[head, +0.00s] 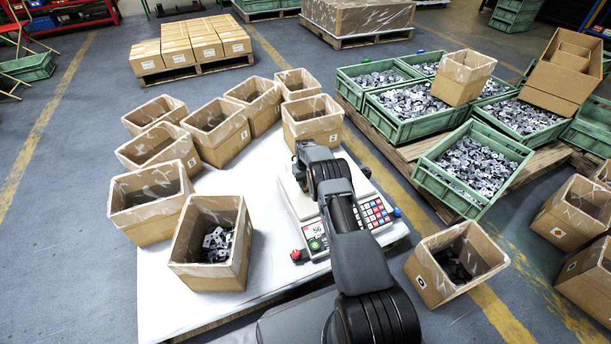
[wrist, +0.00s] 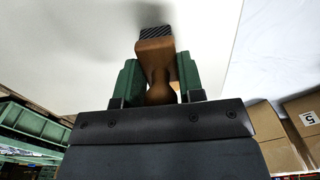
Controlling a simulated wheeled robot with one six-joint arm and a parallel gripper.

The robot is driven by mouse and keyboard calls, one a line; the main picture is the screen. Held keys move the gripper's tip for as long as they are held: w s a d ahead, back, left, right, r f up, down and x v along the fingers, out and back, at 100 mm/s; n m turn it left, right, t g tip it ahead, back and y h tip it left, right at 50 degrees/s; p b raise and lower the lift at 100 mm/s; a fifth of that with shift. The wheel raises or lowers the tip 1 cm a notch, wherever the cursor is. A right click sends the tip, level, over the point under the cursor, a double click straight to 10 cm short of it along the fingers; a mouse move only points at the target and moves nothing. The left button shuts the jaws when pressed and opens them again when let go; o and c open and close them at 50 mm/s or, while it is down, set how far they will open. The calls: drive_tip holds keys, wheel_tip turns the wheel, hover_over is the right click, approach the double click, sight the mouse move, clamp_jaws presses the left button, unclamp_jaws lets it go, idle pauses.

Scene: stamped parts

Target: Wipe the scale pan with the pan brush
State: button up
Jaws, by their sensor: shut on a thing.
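My gripper (wrist: 158,82) is shut on the wooden handle of the pan brush (wrist: 155,55), between two green fingers in the wrist view. The brush's dark bristles (wrist: 155,32) point away from the gripper, over the pale scale pan (wrist: 60,45). A soft shadow lies on the pan by the bristles; I cannot tell whether they touch it. In the head view the scale (head: 299,206) stands on the white table with its keypad (head: 376,212) facing front. My arm covers much of the scale and hides the gripper and brush.
Open cardboard boxes line the table's back and left, one (head: 313,122) close behind the scale. A box of metal parts (head: 212,243) stands front left. Green crates (head: 473,167) of parts sit on a pallet at right. The table (head: 265,225) is clear between the front-left box and the scale.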

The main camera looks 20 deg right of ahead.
drive_tip(key=shift+s+a, duration=0.1)
drive_tip(key=shift+a, duration=0.35)
drive_tip(key=shift+a+r, duration=0.25)
drive_tip(key=shift+d+r+p, duration=0.1)
drive_tip(key=shift+r+p, duration=1.75)
drive_tip(key=shift+r, duration=2)
